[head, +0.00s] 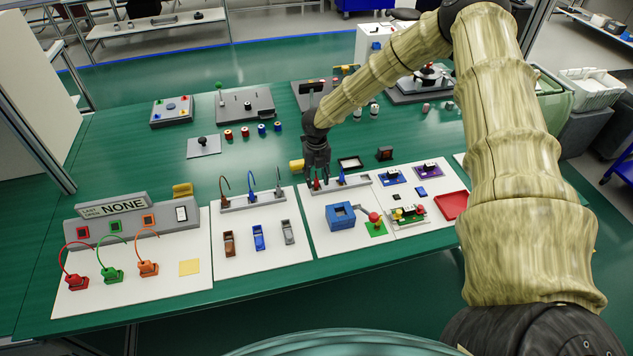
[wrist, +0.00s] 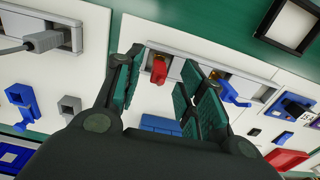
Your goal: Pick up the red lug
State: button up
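The red lug (wrist: 159,70) sits in a grey rail (wrist: 200,62) on a white panel. In the wrist view it shows between the two fingers of my gripper (wrist: 163,78), which are spread apart with nothing held. In the head view my gripper (head: 317,168) points down over the left end of that rail, and a bit of the red lug (head: 316,185) shows just under the fingertips. I cannot tell how much height is left between the fingertips and the lug.
A blue lug (wrist: 232,92) stands in the same rail, right of the red one. A blue box (head: 341,215) with a red-knobbed device lies in front. A grey rail with cables (head: 252,202) is to the left.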

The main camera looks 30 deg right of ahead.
jog(key=shift+f, duration=0.75)
jog(key=shift+c, duration=0.3)
grip_shut()
jog(key=shift+r, duration=0.15)
